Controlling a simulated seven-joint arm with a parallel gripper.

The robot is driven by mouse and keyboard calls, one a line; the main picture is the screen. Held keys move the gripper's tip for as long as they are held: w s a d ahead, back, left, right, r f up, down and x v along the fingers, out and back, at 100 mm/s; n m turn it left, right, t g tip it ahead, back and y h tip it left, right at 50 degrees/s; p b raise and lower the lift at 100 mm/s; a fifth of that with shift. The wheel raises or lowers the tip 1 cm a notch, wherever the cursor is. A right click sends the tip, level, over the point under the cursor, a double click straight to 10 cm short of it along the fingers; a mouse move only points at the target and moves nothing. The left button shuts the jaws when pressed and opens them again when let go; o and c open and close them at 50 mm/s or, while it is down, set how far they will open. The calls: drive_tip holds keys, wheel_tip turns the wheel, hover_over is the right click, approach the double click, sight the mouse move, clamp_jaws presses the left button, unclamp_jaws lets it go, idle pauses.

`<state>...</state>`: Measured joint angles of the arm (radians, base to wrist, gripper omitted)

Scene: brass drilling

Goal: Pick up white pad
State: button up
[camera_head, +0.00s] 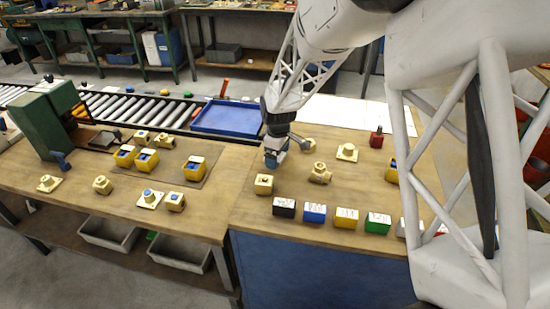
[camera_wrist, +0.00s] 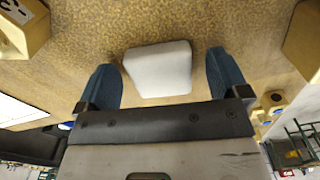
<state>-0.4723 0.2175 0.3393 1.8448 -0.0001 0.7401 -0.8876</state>
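The white pad (camera_wrist: 158,70) is a small pale block with rounded corners. In the wrist view it sits on the wooden worktop, between and just ahead of my fingertips. My gripper (camera_wrist: 163,80) has two blue fingers spread wide, with a gap between each finger and the pad. In the head view my gripper (camera_head: 274,156) points down at the worktop, near its middle. The pad cannot be made out there, as the gripper and arm cover that spot.
The wooden worktop (camera_head: 240,195) carries brass-coloured fittings, such as one (camera_head: 264,184) close to my gripper. A row of coloured boxes, including a blue one (camera_head: 314,213), lines the front edge. A blue tray (camera_head: 228,120) lies behind, by the roller conveyor (camera_head: 135,108).

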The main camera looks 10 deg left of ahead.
drive_tip(key=c, duration=1)
drive_tip(key=shift+r, duration=0.1)
drive_tip(key=shift+r, duration=4.9)
